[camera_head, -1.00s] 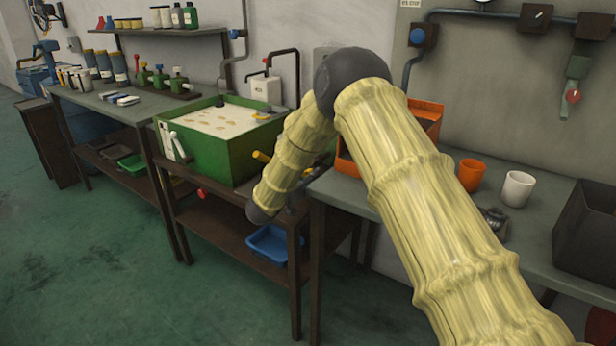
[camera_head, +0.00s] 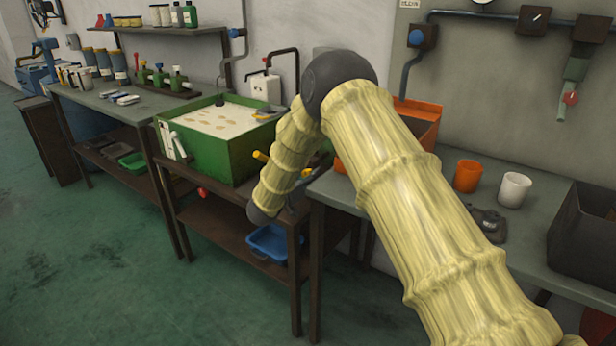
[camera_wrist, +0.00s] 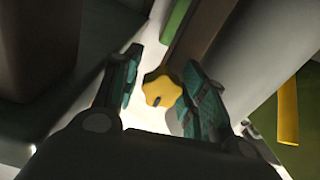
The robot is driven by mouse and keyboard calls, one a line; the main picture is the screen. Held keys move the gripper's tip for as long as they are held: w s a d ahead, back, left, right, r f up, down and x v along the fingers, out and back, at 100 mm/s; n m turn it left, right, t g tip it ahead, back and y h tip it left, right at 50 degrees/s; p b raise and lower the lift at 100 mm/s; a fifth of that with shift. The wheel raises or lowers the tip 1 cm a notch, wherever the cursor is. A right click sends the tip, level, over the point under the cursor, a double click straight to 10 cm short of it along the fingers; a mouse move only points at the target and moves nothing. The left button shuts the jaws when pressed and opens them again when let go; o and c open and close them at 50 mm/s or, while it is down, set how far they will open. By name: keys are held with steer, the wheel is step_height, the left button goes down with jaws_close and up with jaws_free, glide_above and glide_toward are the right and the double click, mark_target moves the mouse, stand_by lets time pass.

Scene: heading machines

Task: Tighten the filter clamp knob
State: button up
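A yellow star-shaped knob (camera_wrist: 162,88) shows in the wrist view, between the two fingers of my gripper (camera_wrist: 163,68). The fingers are apart, with a clear gap on the knob's left; the right finger is close to its right edge, and I cannot tell whether it touches. In the head view my arm's lower end is beside the right side of the green tank (camera_head: 205,155), and my fingers are hidden.
A pale grey cylinder (camera_wrist: 245,50) and a yellow bar (camera_wrist: 288,110) are close to my gripper's right in the wrist view. The right bench holds an orange bin (camera_head: 420,110), an orange cup (camera_head: 467,176), a white cup (camera_head: 514,190) and a dark box (camera_head: 585,240). Floor ahead is clear.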

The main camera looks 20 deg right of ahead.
steer(key=shift+a, duration=0.1)
steer(key=v, duration=1.1)
steer(key=shift+s+a, duration=0.25)
steer(key=shift+s, duration=0.05)
steer(key=s+d+f+n+g+y+p, duration=0.25)
steer(key=s+f+n+y+p, duration=0.6)
steer(key=s+f, duration=1.4)
steer(key=s+f+g+y, duration=0.1)
steer(key=s+g+y, duration=0.1)
steer(key=s, duration=0.9)
steer(key=s+d+f+g+y, duration=0.1)
steer(key=s+g, duration=0.2)
steer(key=s, duration=0.8)
steer(key=s+f+g+y+p, duration=0.1)
steer(key=s+f+g+y, duration=0.1)
steer(key=s, duration=0.9)
steer(key=shift+s+d+g+y, duration=0.35)
steer(key=shift+s+d+g, duration=0.05)
steer(key=shift+g, duration=0.35)
